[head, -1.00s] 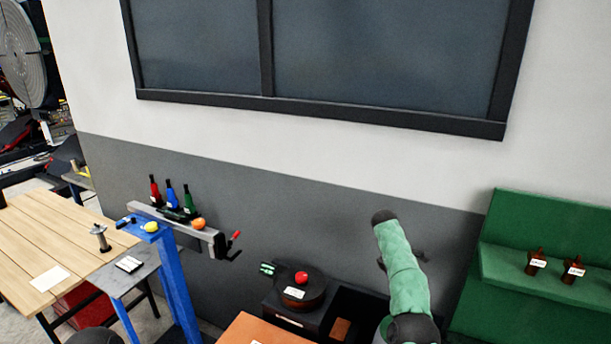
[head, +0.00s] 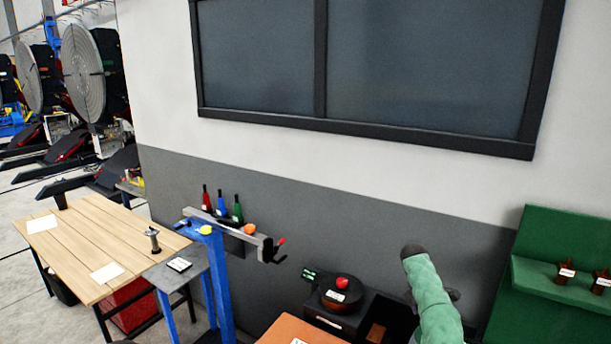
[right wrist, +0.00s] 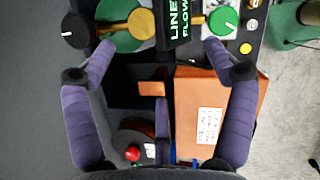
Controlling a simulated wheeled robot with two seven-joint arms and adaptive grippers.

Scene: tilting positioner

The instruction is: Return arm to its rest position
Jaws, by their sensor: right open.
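My right arm (head: 436,300) rises at the lower right of the head view, with its green sleeve bent upward and its upper end near the grey wall. Its gripper does not show clearly in the head view. In the right wrist view my right gripper (right wrist: 158,75) is open, its two purple fingers wide apart with nothing held between them. Below the fingers are an orange-brown panel (right wrist: 205,100), a dark recess and a round dark unit with a red button (right wrist: 133,153). My left gripper is not in view.
A wooden table (head: 110,240) stands at the left. The round unit with a red button (head: 342,283) sits near the wall. Knobs (right wrist: 222,20) lie beyond my fingers.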

